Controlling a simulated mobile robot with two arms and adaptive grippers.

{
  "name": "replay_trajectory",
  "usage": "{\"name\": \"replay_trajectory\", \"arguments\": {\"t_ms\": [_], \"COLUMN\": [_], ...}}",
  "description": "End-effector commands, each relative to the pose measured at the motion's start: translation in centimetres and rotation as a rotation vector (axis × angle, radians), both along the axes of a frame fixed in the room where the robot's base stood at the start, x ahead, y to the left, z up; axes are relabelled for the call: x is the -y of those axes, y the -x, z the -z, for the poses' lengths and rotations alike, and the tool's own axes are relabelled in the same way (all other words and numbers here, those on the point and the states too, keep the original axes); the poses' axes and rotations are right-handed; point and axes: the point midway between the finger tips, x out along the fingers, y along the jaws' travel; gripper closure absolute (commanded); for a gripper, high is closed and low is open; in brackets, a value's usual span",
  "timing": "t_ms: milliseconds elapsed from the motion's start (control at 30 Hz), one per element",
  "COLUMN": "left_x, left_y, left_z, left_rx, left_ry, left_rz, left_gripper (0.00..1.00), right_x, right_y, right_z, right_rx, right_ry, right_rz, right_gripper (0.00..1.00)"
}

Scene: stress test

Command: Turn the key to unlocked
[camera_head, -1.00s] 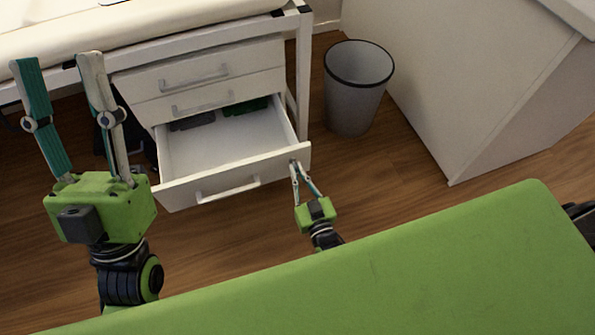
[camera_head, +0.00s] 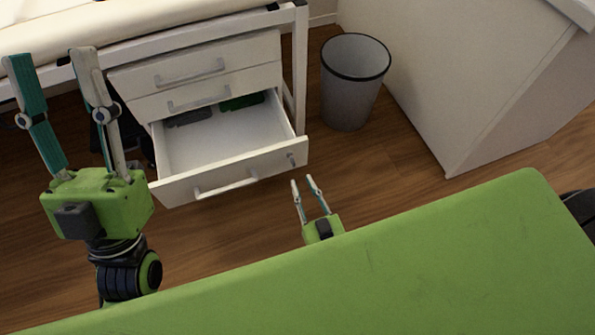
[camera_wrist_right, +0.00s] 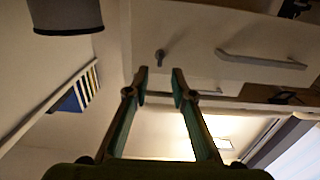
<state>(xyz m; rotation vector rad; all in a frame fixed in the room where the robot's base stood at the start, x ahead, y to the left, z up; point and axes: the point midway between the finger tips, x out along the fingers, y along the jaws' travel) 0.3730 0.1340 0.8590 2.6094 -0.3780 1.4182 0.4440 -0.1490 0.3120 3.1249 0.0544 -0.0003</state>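A small key (camera_head: 291,159) sticks out near the right end of the front of the open bottom drawer (camera_head: 235,182). In the right wrist view the key (camera_wrist_right: 160,57) is a short dark piece just beyond the fingertips. Its exact angle is too small to tell. My right gripper (camera_head: 304,182) is in front of the drawer, apart from the key, with its fingers spread and empty. The wrist view also shows the right gripper (camera_wrist_right: 160,75) with a gap between its tips. My left gripper (camera_head: 50,58) is raised at the left, open and empty.
The drawer front has a bar handle (camera_head: 226,187) left of the key. Two shut drawers (camera_head: 190,70) sit above it. Dark and green items (camera_head: 240,102) lie inside the open drawer. A grey bin (camera_head: 353,85) stands to the right. The wooden floor before the drawer is clear.

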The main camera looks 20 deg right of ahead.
Motion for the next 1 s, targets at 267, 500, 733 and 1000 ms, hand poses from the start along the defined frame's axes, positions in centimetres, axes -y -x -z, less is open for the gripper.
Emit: {"name": "replay_trajectory", "arguments": {"t_ms": [267, 500, 733, 1000], "left_x": [0.0, 0.0, 0.0, 0.0], "left_y": [0.0, 0.0, 0.0, 0.0], "left_z": [0.0, 0.0, 0.0, 0.0], "left_rx": [0.000, 0.000, 0.000, 0.000], "left_ry": [0.000, 0.000, 0.000, 0.000], "left_rz": [0.000, 0.000, 0.000, 0.000], "left_gripper": [0.60, 0.60, 0.60, 0.60], "right_x": [0.1, 0.2, 0.2, 0.1], "right_y": [4.3, 5.0, 5.0, 4.7], "right_z": [0.0, -0.1, 0.0, -0.5], "right_rx": [-0.001, 0.001, 0.001, 0.010], "right_ry": [0.000, 0.000, 0.000, -0.002], "right_rz": [0.000, 0.000, 0.000, -0.001], "right_gripper": [0.77, 0.77, 0.77, 0.77]}}
